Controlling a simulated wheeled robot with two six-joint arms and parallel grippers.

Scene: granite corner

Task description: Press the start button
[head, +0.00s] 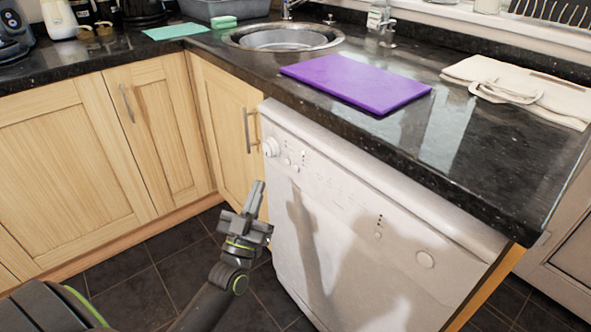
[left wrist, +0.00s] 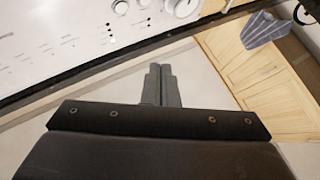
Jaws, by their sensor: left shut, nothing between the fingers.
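The white dishwasher (head: 340,225) stands under the counter. Its control strip has a round knob (head: 271,147) at the left end, small buttons (head: 290,164) beside it, and a larger round button (head: 425,259) near the right end. I cannot read which one is the start button. My left gripper (head: 257,190) is shut and empty, in front of the dishwasher's left part, below the knob. In the left wrist view the shut fingers (left wrist: 160,72) lie below the panel, with the knob (left wrist: 182,8) and two round buttons (left wrist: 120,6) at the top edge. My right gripper is not seen.
The black counter (head: 470,165) overhangs the dishwasher. A purple board (head: 355,82), a cream cloth (head: 520,85) and a sink (head: 283,38) are on it. Wooden cabinets (head: 75,155) with bar handles stand left. The dark tiled floor (head: 120,275) looks clear.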

